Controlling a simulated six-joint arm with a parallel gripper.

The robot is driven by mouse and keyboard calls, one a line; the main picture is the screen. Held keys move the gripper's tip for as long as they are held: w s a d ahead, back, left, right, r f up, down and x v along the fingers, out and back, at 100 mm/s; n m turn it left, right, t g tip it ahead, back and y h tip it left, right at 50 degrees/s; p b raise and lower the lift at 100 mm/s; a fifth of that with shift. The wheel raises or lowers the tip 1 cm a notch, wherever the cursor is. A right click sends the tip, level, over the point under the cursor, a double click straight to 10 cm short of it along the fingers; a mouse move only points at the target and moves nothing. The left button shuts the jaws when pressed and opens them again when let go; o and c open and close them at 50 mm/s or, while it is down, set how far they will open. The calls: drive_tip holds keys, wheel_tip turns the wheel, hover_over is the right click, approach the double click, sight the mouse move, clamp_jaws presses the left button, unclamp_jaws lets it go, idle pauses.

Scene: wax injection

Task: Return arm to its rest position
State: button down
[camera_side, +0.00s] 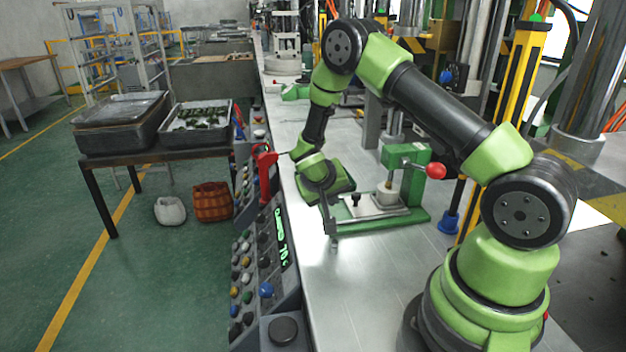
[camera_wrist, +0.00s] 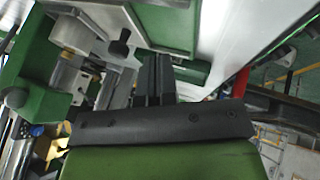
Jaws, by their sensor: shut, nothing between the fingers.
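My gripper (camera_side: 331,240) hangs at the end of my green and black arm, pointing down over the front edge of the metal bench. It is shut with nothing between the fingers. In the wrist view the dark fingers (camera_wrist: 154,80) lie together in the middle. Just right of my gripper in the side view stands the green wax injection fixture (camera_side: 412,190), with a red ball knob (camera_side: 435,170) and a brass-coloured nozzle part (camera_side: 388,186) above a metal plate. The fixture also shows upside down in the wrist view (camera_wrist: 36,60). My wrist hides part of the fixture's left side.
A control panel (camera_side: 262,265) with coloured knobs and a lit display runs along the bench's left edge. A red handle (camera_side: 265,172) stands beside it. A side table (camera_side: 142,158) with metal trays is at left. The bench top (camera_side: 370,275) in front is clear.

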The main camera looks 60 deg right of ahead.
drive_tip(key=s+a+r+t+y, duration=0.1)
drive_tip(key=s+a+r, duration=0.1)
drive_tip(key=a+r, duration=0.35)
drive_tip(key=s+a+r+y, duration=0.1)
drive_tip(key=s+a+r, duration=0.15)
drive_tip(key=r, duration=0.55)
drive_tip(key=s+a+r+t+y, duration=0.1)
drive_tip(key=s+a+r, duration=0.2)
drive_tip(key=r, duration=0.3)
drive_tip(key=s+a+r+n+t+y, duration=0.4)
drive_tip(key=s+a+r+y, duration=0.2)
drive_tip(key=s, duration=0.4)
drive_tip(key=shift+a+r+t, duration=0.3)
drive_tip(key=shift+a+r, duration=0.15)
drive_tip(key=shift+a, duration=0.75)
